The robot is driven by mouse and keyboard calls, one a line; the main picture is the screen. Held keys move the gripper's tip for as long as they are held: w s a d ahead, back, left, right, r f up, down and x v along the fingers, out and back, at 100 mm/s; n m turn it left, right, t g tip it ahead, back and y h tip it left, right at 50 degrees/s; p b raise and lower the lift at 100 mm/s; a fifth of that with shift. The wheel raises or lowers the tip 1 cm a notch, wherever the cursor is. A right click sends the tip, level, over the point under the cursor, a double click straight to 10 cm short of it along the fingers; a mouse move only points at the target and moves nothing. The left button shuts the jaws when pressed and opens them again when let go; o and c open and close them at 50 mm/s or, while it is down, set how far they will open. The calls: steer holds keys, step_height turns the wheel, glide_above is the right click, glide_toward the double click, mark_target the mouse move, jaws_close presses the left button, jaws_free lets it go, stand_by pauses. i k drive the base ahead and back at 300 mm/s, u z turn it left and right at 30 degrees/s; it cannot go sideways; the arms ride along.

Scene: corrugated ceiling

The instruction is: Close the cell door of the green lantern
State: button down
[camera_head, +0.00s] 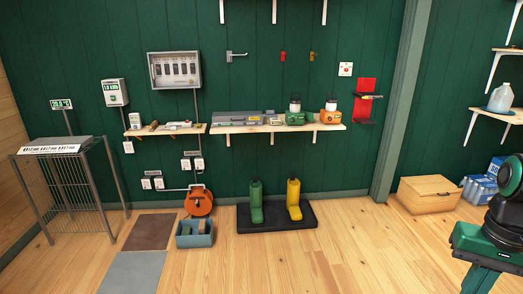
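The green lantern (295,115) stands upright on the wooden wall shelf, right of the middle of the head view. It has a green base and a pale top with a dark band. It is too small to make out its cell door or tell whether that is open. An orange lantern (330,116) stands just to its right on the same shelf. My gripper is not in view.
The shelf (262,129) also holds a grey case (236,118) left of the lanterns. A red panel (364,102) hangs to their right. Green and yellow boots (256,202) stand on a dark mat below. A black and green machine-like shape (492,236) fills the right edge.

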mark_target(308, 116)
steer(key=i, duration=3.45)
